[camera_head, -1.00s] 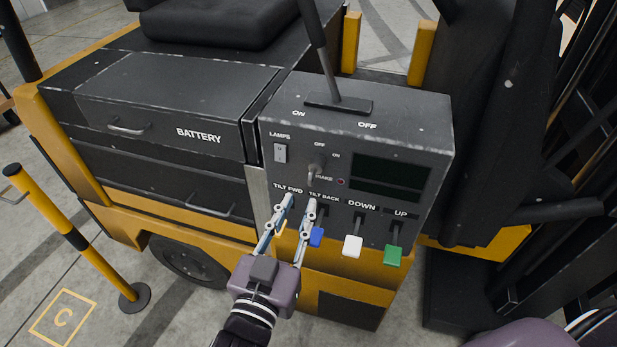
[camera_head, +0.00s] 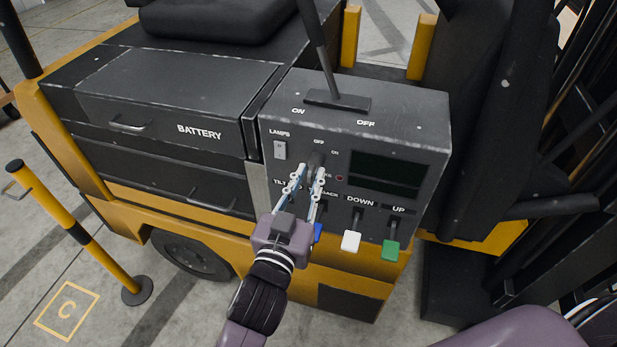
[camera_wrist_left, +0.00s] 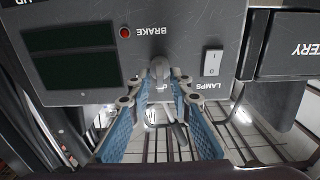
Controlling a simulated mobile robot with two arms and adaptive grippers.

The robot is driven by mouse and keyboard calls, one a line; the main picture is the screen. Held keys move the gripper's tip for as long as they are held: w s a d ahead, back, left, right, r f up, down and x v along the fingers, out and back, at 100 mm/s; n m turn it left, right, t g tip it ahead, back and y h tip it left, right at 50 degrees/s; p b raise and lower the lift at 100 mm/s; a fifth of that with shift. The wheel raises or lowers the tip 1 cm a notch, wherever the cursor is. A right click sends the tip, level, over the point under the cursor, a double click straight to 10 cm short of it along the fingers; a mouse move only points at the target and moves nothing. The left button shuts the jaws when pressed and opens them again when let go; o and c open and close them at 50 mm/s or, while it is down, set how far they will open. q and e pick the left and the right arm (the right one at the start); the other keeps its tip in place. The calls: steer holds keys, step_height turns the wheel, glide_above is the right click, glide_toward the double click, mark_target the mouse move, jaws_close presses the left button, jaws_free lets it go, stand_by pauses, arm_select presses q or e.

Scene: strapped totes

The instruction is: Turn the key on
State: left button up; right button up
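The key (camera_head: 316,160) is a small grey switch on the dark control panel (camera_head: 275,180), below the OFF label. It also shows in the left wrist view (camera_wrist_left: 160,70), where the panel appears upside down. My left gripper (camera_head: 312,171) is in front of the key, with its two blue fingers pointing at it. In the wrist view its fingertips (camera_wrist_left: 162,76) lie on either side of the key, with a narrow gap between them. The fingers look open; whether they touch the key is unclear. My right gripper is not in view.
A LAMPS switch (camera_head: 280,150) is left of the key. Levers with blue (camera_head: 318,232), white (camera_head: 351,241) and green (camera_head: 390,250) ends stick out below. A tall black lever (camera_head: 325,60) rises from the panel top. A yellow post (camera_head: 75,235) stands at left.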

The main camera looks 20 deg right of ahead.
arm_select(q)
jaws_close()
steer(key=shift+m, duration=0.4)
steer(key=m+p, duration=0.2)
steer(key=m, duration=0.1)
steer(key=shift+m, duration=0.4)
steer(key=m+p, duration=0.2)
steer(key=m, duration=0.2)
steer(key=shift+s+d, duration=0.1)
steer(key=shift+f+m+p, duration=0.1)
steer(key=shift+m+p, duration=0.2)
steer(key=shift+m, duration=1.3)
